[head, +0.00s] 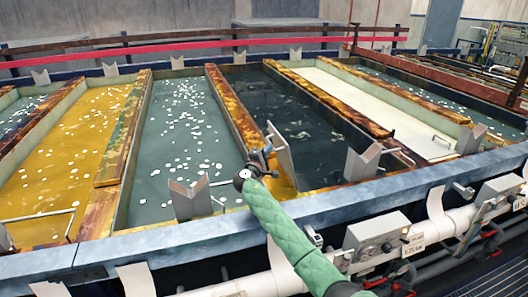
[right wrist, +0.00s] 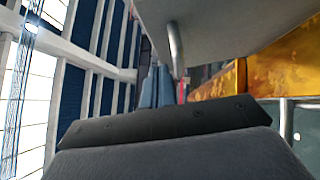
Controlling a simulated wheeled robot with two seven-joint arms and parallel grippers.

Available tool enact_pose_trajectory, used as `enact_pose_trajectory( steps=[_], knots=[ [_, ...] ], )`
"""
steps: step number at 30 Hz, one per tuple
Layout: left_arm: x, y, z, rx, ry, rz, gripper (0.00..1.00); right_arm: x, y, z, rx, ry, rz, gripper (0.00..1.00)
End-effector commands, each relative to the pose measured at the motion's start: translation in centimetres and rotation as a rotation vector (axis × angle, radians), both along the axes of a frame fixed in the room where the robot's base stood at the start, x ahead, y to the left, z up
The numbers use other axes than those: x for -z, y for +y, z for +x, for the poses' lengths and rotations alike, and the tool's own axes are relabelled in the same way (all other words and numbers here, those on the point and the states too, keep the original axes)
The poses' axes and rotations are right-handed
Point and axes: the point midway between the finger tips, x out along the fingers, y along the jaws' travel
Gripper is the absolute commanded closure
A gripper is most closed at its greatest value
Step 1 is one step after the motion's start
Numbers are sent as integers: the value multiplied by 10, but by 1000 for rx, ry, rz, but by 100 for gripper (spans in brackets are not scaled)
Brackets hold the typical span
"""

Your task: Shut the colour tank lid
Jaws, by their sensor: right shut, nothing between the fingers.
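My right gripper (head: 262,158) is over the front of the wood divider between a grey-green tank (head: 185,130) and a dark tank (head: 300,125). It is shut and empty. A pale grey upright plate (head: 282,156) stands right beside it; I cannot tell whether they touch. In the right wrist view a large grey panel with a metal rod (right wrist: 176,48) is close above the gripper's dark edge (right wrist: 165,122). I cannot tell which piece is the colour tank lid. A yellow tank (head: 75,140) lies open at the left. My left gripper is not in view.
A cream-white surface (head: 375,112), liquid or cover, lies to the right, with a wire handle (head: 435,150). Grey V-shaped brackets (head: 190,198) (head: 366,160) stand along the front. A blue-grey front rail (head: 190,240) and a white pipe (head: 445,225) run before the tanks.

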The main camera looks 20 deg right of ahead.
Motion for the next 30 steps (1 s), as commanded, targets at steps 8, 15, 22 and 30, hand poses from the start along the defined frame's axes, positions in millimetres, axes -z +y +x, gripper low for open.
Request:
enact_pose_trajectory(
  steps=[8, 15, 22, 30],
  knots=[
    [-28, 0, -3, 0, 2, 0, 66, -10, -28, 2, 1, 1, 0, 100],
    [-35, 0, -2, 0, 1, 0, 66, -10, -38, 2, -1, 1, 1, 100],
    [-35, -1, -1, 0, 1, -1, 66, -9, -39, 2, 0, 0, 1, 100],
    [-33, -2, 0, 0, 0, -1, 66, -9, -41, 4, 0, 0, 1, 100]
  ],
)
